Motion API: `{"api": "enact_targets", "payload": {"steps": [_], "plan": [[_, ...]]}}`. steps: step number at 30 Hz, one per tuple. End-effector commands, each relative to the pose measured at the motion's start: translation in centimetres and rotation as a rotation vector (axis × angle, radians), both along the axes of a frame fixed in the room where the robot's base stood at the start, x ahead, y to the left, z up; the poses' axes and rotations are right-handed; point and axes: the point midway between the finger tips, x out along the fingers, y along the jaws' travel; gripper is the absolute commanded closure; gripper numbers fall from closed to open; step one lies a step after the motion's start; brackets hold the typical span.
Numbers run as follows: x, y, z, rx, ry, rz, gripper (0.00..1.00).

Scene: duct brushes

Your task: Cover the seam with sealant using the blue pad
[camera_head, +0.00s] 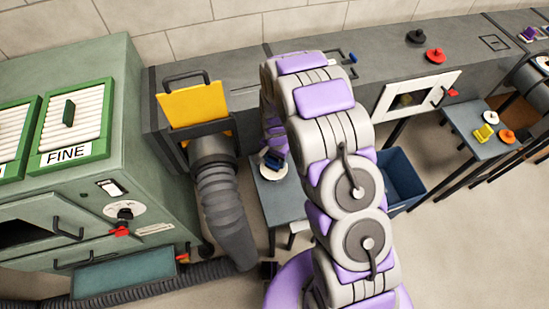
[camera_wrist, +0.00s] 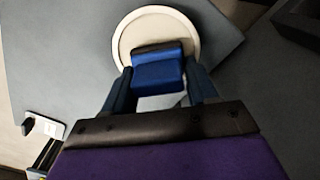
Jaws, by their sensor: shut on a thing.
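My gripper (camera_wrist: 160,84) is shut on the blue pad (camera_wrist: 158,74), a small block with a dark far edge. In the wrist view the pad overlaps a round cream dish (camera_wrist: 124,40); I cannot tell whether they touch. In the head view the pad (camera_head: 272,161) and the dish (camera_head: 264,172) show small beside my arm, at the small blue-grey table (camera_head: 285,200). My arm hides part of that table. A long grey duct (camera_head: 300,50) runs along the wall behind. I cannot pick out the seam or any sealant with certainty.
A green cabinet labelled FINE (camera_head: 125,75) stands at left. A ribbed hose (camera_head: 225,200) hangs below a yellow panel (camera_head: 196,104). A blue bin (camera_head: 403,180) is right of my arm. A second table (camera_head: 470,143) holds yellow and orange items. Floor at lower right is clear.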

Motion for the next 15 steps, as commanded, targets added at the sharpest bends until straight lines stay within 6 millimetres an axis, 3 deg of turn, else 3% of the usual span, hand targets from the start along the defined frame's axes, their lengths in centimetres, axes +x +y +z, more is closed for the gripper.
{"api": "enact_targets", "payload": {"steps": [15], "plan": [[0.02,0.1,-0.57,-0.001,0.0,0.0,0.67]]}}
